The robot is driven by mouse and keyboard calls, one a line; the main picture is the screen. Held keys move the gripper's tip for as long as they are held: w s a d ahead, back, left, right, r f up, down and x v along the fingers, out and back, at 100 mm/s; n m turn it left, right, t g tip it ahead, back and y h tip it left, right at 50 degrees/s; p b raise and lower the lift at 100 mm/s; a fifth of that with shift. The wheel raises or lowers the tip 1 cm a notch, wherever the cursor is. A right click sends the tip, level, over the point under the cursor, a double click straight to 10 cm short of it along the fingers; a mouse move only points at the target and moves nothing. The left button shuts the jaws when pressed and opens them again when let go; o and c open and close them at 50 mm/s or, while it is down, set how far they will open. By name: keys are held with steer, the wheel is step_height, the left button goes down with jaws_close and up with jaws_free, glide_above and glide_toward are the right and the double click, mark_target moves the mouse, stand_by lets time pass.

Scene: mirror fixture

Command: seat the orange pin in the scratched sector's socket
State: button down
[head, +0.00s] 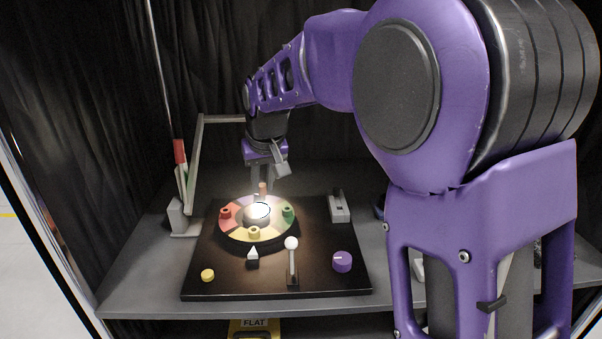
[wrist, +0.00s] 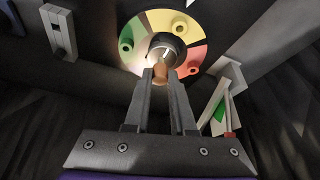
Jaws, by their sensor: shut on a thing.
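My gripper (head: 263,184) is over the far side of a round disc with coloured sectors (head: 236,231). It is shut on the orange pin (head: 263,188), which points down. In the wrist view the orange pin (wrist: 161,74) is between my fingertips (wrist: 160,75), in front of the bright domed hub (wrist: 168,42). Ring-like sockets show on the disc: red (head: 225,212), green (head: 288,213) and yellow (head: 254,233). The sector below the pin is partly hidden by my gripper. I cannot make out scratches on any sector, nor whether the pin touches the disc.
The disc sits on a dark board (head: 215,278) with a white-knobbed lever (head: 291,244), a purple knob (head: 342,261), a yellow button (head: 207,275) and a grey block (head: 339,207).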

steer(key=s+a, duration=0.2)
steer(key=a, duration=0.1)
steer(key=b, duration=0.4)
glide_above(253, 227)
steer(key=s, duration=0.2)
steer(key=shift+n, duration=0.4)
steer(key=f, duration=0.5)
steer(key=shift+w+d, duration=0.25)
steer(key=shift+f+b, duration=0.35)
steer(key=shift+f, duration=0.25)
steer(key=shift+f+b, duration=0.35)
steer(key=shift+f, duration=0.9)
steer(key=c, duration=0.7)
jaws_free()
